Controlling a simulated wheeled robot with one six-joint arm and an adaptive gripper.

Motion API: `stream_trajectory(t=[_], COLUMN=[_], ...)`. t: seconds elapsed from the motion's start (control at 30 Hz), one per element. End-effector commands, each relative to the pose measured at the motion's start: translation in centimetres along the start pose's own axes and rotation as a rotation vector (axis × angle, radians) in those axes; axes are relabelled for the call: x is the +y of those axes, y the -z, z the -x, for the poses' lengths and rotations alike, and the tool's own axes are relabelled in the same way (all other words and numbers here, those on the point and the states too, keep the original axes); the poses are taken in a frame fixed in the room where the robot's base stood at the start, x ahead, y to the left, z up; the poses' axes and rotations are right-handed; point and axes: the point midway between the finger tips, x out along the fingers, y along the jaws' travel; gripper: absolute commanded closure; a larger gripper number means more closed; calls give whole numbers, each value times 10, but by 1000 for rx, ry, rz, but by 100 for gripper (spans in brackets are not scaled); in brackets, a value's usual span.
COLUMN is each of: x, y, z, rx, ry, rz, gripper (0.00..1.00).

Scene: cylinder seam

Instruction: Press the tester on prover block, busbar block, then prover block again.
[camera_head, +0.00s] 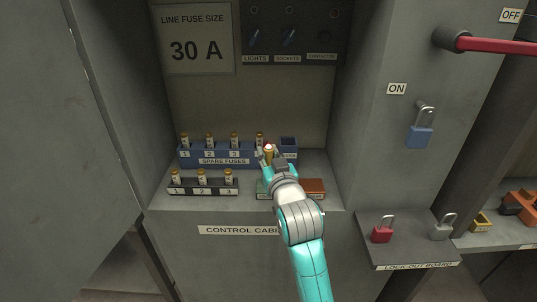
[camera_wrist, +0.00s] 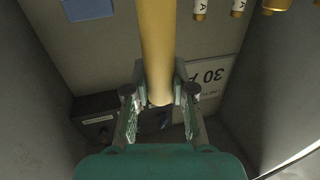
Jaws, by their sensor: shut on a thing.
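My gripper (camera_head: 268,160) is shut on a yellow tester (camera_head: 268,152), which stands up between the fingers with a pale top. In the wrist view my gripper (camera_wrist: 160,92) has the tester's yellow shaft (camera_wrist: 157,45) between both fingers. A green block (camera_head: 262,188) shows just left of my wrist, mostly hidden by it. An orange-brown block (camera_head: 313,186) sits just right of my wrist on the same shelf. Their labels are hidden or too small to read, so I cannot tell which is the prover or busbar block. The tester's lower end is hidden; contact cannot be told.
A blue spare-fuse rack (camera_head: 225,161) stands behind my gripper, and a dark fuse holder (camera_head: 203,189) with several fuses is to the left. Cabinet walls close in both sides. A red handle (camera_head: 495,46) and blue padlock (camera_head: 420,134) are at right.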

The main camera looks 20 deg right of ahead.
Motion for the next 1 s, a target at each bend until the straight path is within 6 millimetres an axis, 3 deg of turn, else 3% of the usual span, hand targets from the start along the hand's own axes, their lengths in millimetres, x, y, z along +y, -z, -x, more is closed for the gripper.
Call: stream_trajectory(t=[0.33, 1.0], x=[0, 0], y=[1, 48], z=[0, 0], rx=[-3, 1], ry=[0, 0], rz=[0, 0], gripper=[100, 100])
